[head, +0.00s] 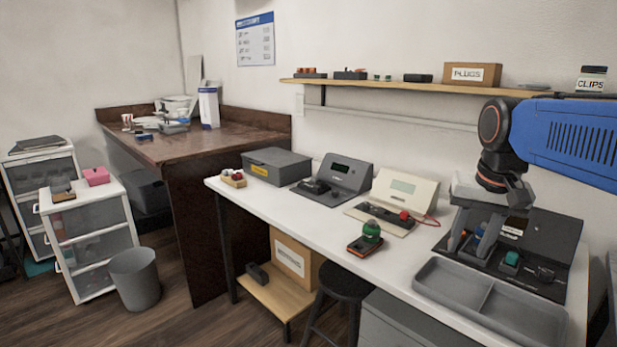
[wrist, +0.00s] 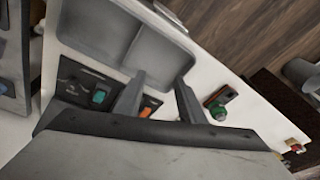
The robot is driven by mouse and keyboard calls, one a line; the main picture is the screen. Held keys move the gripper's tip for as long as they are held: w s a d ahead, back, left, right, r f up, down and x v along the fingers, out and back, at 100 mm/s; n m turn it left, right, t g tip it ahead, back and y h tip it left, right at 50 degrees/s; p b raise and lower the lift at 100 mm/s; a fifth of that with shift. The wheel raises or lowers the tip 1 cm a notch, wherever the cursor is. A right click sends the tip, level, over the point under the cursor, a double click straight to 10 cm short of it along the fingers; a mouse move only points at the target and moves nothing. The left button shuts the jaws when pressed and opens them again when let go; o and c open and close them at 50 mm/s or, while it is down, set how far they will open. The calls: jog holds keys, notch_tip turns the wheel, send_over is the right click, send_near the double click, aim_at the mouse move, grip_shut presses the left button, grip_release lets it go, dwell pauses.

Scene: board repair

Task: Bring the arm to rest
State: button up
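My gripper (head: 470,247) points down over the right end of the white table, above the dark board station (head: 560,240). Its two fingers stand apart with nothing held between them. In the wrist view the fingers (wrist: 157,98) are also spread. An orange part (wrist: 150,106) shows between them, on the dark board beyond. A teal part (head: 511,258) sits on the station near the fingers and also shows in the wrist view (wrist: 100,96). How high the fingertips are above the station is hard to tell.
A grey two-part tray (head: 452,310) lies empty at the table's front, close to the gripper. Two testers (head: 345,176) (head: 402,188) and a grey case (head: 276,165) stand leftward. A shelf (head: 400,84) runs above.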

jog(key=s+a+f+n+t, duration=0.1)
jog(key=s+f+n, duration=0.1)
jog(key=s+f, duration=0.5)
jog(key=s+a+f+n+t, duration=0.1)
jog(key=s+a+f+n, duration=0.1)
jog(key=s+f, duration=0.5)
jog(key=shift+s+a+f, duration=0.25)
jog(key=shift+s+f, duration=0.05)
jog(key=shift+s, duration=0.2)
